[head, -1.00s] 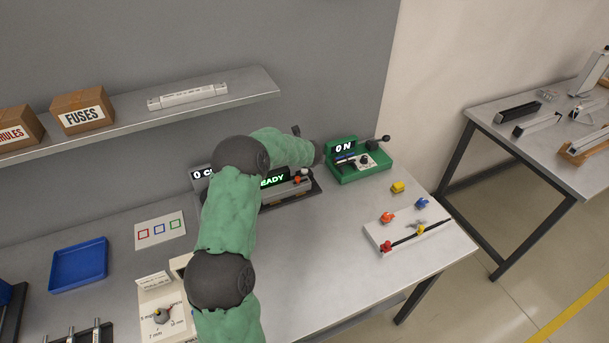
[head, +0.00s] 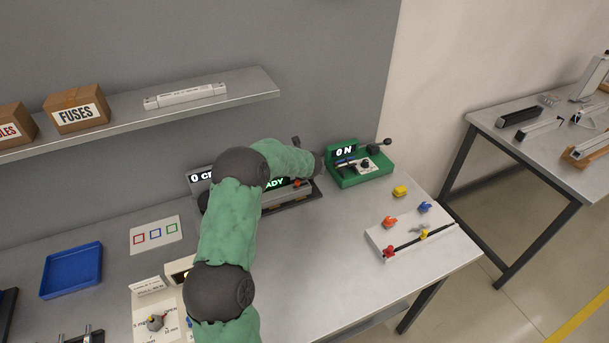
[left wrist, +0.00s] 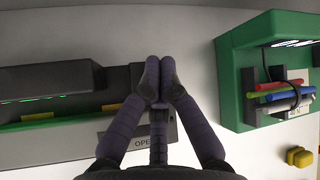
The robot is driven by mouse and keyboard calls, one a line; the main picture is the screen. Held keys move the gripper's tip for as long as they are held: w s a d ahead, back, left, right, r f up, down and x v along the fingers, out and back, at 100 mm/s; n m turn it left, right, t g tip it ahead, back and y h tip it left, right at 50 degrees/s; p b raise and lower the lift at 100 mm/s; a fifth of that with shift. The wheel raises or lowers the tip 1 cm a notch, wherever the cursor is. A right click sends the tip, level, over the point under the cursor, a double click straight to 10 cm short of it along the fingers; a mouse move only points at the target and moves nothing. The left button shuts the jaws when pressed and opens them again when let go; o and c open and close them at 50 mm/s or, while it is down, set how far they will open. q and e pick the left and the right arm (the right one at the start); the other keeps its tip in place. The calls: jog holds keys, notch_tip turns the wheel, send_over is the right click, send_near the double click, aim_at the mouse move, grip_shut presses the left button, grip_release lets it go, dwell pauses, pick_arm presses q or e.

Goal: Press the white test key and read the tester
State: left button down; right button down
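A green tester (head: 360,177) stands at the back right of the bench, with a lit display reading "0 N", a white panel with a black knob, and a dark lever. In the left wrist view the green tester (left wrist: 226,85) is at right, with coloured rods across it. I cannot make out a separate white key. A dark machine (head: 300,192) beside it shows part of "READY"; its right end (left wrist: 120,90) appears in the left wrist view. My left gripper (left wrist: 159,78) has its fingertips together, with nothing visible between them, near that end. My right gripper is out of view.
A white fixture (head: 440,250) with coloured clips, a yellow block (head: 400,191), a blue tray (head: 72,285) and a three-square card (head: 157,236) lie on the bench. A shelf (head: 240,90) with boxes hangs above.

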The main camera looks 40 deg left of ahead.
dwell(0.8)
pick_arm(q)
jog(key=shift+f+b, duration=0.4)
jog(key=shift+b, duration=0.2)
jog(key=shift+f+b, duration=0.55)
dwell(0.7)
jog(key=shift+r, duration=0.15)
jog(key=shift+r+p, duration=0.65)
jog(key=shift+r, duration=0.15)
jog(key=shift+r+p, duration=1.9)
jog(key=shift+r, duration=0.6)
